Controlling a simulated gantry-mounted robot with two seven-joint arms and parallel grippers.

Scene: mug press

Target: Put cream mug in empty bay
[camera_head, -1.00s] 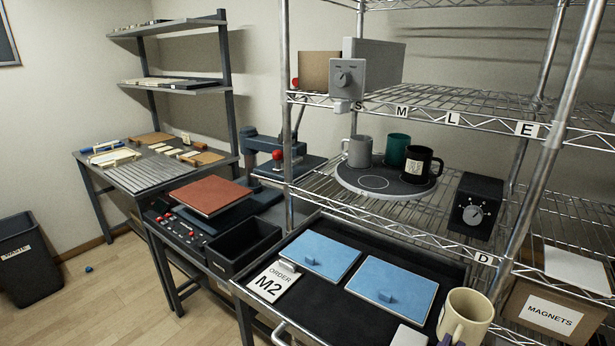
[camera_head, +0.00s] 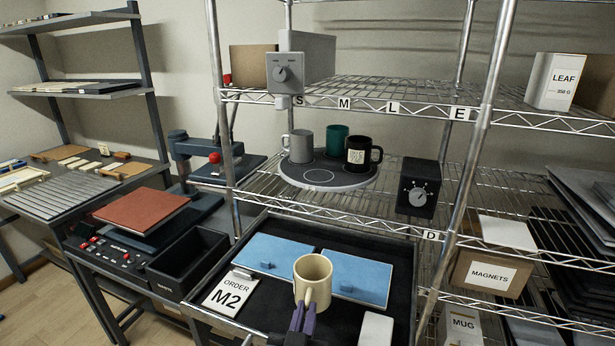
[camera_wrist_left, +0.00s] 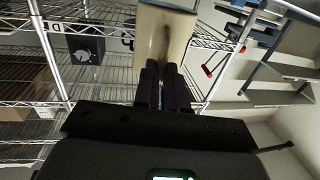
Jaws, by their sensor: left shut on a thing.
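The cream mug (camera_head: 313,276) is upright in the head view, held above the black tray and in front of the blue panels. My left gripper (camera_head: 302,314) is shut on its handle; the mug also fills the top middle of the left wrist view (camera_wrist_left: 163,45), with the dark fingers (camera_wrist_left: 165,85) below it. A round grey turntable (camera_head: 325,180) on the wire shelf carries a grey mug (camera_head: 300,146), a teal mug (camera_head: 337,138) and a black mug (camera_head: 358,153) with a label. An empty marked circle shows at its front. My right gripper is out of view.
A black dial box (camera_head: 417,188) stands right of the turntable. The shelf's front rail and a steel post (camera_head: 222,130) border that level. A grey dial unit (camera_head: 287,74) hangs at the upper shelf. An order card (camera_head: 229,292) lies on the tray (camera_head: 262,313).

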